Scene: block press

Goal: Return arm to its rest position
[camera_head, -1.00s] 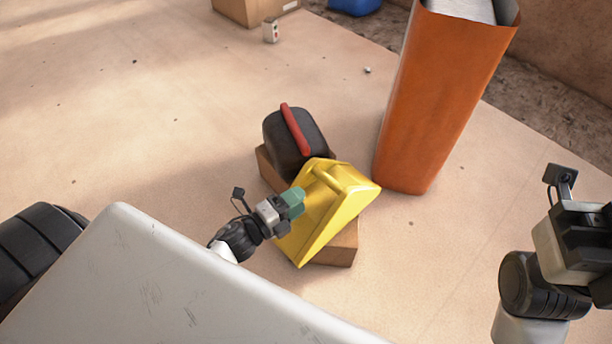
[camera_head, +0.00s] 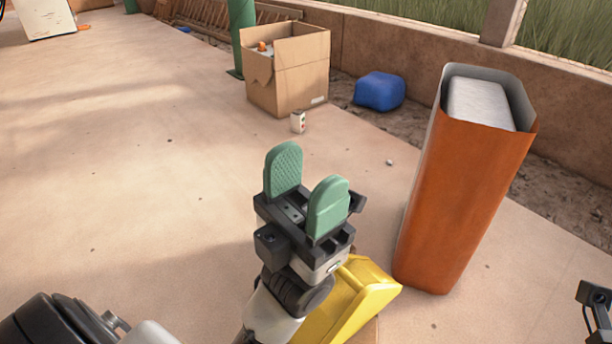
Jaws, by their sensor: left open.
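My left gripper (camera_head: 306,193) is raised in the middle of the head view. Its two green fingers point up and stand apart with nothing between them. My left arm comes up from the bottom edge. A yellow wedge-shaped block (camera_head: 367,296) lies behind and below the gripper, partly hidden by it. Of my right arm only a dark piece shows at the lower right edge; its fingers are out of view.
A tall orange bin (camera_head: 460,204) with a pale block inside stands to the right of the gripper. The floor at left is clear.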

